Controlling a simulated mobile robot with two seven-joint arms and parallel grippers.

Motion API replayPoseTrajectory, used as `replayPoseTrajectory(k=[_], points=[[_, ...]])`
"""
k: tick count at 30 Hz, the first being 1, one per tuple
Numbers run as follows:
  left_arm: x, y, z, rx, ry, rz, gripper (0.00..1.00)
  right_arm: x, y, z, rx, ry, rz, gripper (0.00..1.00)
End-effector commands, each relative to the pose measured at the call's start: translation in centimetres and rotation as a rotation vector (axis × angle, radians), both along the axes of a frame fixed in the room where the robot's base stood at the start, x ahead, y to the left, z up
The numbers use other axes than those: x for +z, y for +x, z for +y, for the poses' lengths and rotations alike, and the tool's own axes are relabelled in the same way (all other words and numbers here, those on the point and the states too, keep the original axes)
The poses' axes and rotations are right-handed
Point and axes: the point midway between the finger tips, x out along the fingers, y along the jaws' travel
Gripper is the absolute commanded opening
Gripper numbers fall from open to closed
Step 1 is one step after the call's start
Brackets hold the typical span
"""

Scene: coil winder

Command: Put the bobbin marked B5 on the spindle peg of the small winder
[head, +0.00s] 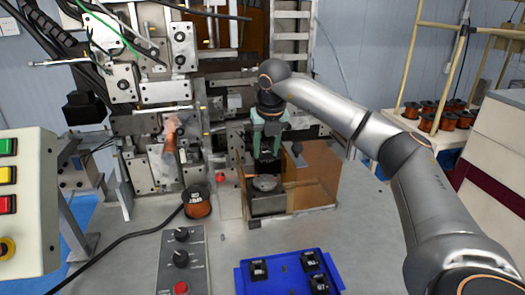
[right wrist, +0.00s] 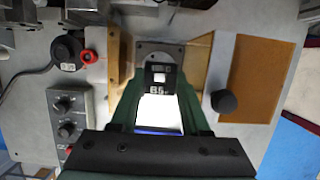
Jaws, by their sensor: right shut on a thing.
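My right gripper (head: 267,146) is shut on a dark bobbin (right wrist: 160,72) and holds it above the small winder (head: 268,203). In the right wrist view the bobbin sits between the green fingers of the right gripper (right wrist: 160,88), and its label looks like B5, though it is small. The winder has a round grey plate (head: 264,183) on top, which shows partly behind the bobbin in the right wrist view (right wrist: 152,49). The bobbin appears apart from the plate. The spindle peg cannot be made out clearly. My left gripper is not in view.
A blue tray (head: 287,276) with three dark bobbins lies in front. A control box (head: 182,262) and a copper coil (head: 197,204) are to the left.

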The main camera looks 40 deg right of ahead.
Motion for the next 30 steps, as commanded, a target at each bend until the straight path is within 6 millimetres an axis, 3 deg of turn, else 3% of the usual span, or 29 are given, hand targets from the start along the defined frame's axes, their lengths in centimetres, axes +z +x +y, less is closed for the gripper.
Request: replayPoseTrajectory(k=[18, 30], points=[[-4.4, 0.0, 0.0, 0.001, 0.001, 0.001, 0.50, -4.8, 0.0, -0.1, -0.002, 0.001, 0.000, 0.00], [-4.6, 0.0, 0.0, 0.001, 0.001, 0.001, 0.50, -5.0, 0.0, -0.1, -0.002, 0.001, 0.000, 0.00]])
